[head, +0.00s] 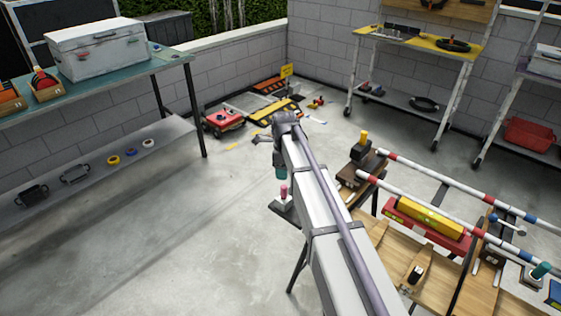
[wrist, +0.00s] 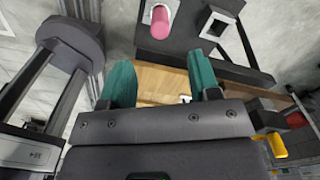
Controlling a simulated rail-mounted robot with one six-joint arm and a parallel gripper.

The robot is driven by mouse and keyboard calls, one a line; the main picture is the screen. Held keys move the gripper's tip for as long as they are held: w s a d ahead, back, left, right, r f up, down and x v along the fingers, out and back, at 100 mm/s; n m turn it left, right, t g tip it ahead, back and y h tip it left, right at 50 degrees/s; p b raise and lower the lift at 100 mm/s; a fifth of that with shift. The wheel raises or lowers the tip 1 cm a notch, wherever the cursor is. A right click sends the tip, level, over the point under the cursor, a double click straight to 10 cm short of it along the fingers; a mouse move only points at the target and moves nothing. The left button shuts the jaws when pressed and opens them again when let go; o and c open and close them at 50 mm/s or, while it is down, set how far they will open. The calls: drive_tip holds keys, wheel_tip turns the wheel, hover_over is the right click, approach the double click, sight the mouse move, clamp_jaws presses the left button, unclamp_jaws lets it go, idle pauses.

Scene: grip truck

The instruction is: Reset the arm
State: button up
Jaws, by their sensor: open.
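My gripper (wrist: 163,82) shows in the wrist view with its two green fingertips apart and nothing between them. Below it in that view lie a wooden board (wrist: 160,76) and a dark plate. In the head view my arm reaches forward from the lower right, and the gripper is mostly hidden behind its far end. A pink cylinder (head: 284,191) stands near the arm's far end, and it also shows just beyond the fingers in the wrist view (wrist: 161,21). I cannot tell how far the fingers are above the board.
A wooden workbench (head: 387,270) at right carries a red tray with a yellow bar (head: 430,216) and striped rails (head: 455,181). A green-topped bench (head: 20,120) with a white case (head: 98,50) stands left. A yellow-topped cart (head: 425,38) stands behind. The floor at left centre is clear.

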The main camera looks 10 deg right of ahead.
drive_tip(key=shift+n, duration=1.1)
drive_tip(key=s+r+n+p, duration=0.3)
drive_tip(key=s+n, duration=0.4)
drive_tip(key=s, duration=0.2)
drive_tip(key=s+r+n+p, duration=0.3)
drive_tip(key=s+n, duration=0.4)
drive_tip(key=s, duration=0.1)
drive_tip(key=s+r+n+p, duration=0.3)
drive_tip(key=s+n, duration=0.4)
drive_tip(key=s, duration=0.2)
drive_tip(key=shift+s+r, duration=0.25)
drive_tip(key=shift+s, duration=0.05)
